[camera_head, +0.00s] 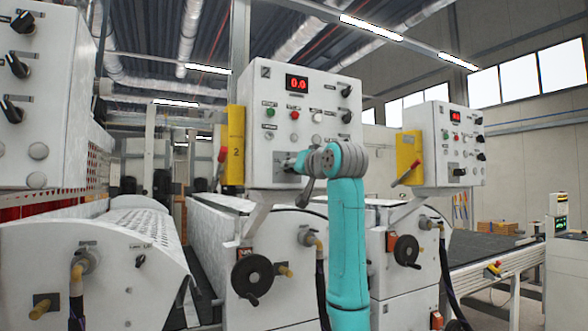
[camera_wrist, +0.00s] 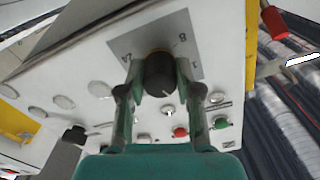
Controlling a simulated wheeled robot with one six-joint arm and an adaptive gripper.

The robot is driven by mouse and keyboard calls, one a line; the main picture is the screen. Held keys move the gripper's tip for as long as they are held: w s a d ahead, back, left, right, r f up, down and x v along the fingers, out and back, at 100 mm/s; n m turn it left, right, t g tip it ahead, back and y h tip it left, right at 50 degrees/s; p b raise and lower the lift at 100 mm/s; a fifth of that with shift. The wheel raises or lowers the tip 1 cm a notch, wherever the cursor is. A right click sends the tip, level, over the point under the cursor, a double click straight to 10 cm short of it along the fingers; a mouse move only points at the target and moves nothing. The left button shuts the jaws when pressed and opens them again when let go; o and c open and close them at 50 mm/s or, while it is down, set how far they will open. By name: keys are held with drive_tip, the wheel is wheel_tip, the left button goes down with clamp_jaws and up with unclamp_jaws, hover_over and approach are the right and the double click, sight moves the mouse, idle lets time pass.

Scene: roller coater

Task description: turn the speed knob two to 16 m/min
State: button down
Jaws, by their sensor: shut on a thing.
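The control panel (camera_head: 258,90) marked 2 has a red display (camera_head: 297,83) reading 0.0. In the head view my gripper (camera_head: 292,163) is at the lower left of this panel, and my arm hides the knob there. In the wrist view the black speed knob (camera_wrist: 159,80) sits on a grey dial plate (camera_wrist: 122,45) with numbers around it, some hidden. My gripper (camera_wrist: 160,74) has one finger on each side of the knob and is shut on it. A pale mark shows on the knob's face, but I cannot tell the exact setting.
Another panel (camera_head: 440,115) with a red display stands to the right. A yellow box (camera_head: 233,146) with a red lever is left of panel 2. Black handwheels (camera_head: 252,277) stick out below. Push buttons (camera_wrist: 181,132) and other knobs are close to my fingers.

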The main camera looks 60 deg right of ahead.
drive_tip(key=shift+m, duration=2)
drive_tip(key=c, duration=0.8)
unclamp_jaws()
drive_tip(key=shift+w, duration=0.1)
drive_tip(key=v, duration=1.2)
